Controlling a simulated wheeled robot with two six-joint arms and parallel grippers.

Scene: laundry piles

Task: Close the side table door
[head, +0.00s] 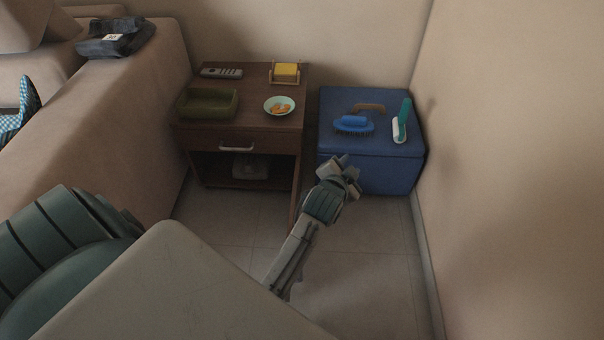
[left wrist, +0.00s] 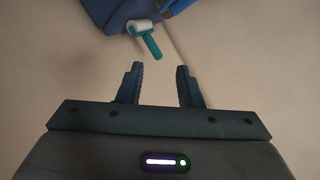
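The side table (head: 250,125) is dark brown wood, with a drawer above an open lower compartment. The compartment's inside shows, with a grey object in it. A narrow brown panel (head: 298,190) juts forward from the table's right front edge; it looks like the door standing open, seen almost edge-on. My left gripper (head: 347,165) is to the right of this panel, in front of the blue box and apart from the panel. In the left wrist view its two fingers (left wrist: 159,85) are spread with nothing between them. My right gripper is not in view.
A blue box (head: 365,165) stands right of the table, holding a blue brush (head: 354,125) and a teal-handled roller (head: 402,122). A green tray (head: 207,104), bowl (head: 279,110), remote (head: 221,73) and yellow item (head: 286,71) lie on the tabletop. A sofa is left, a wall right.

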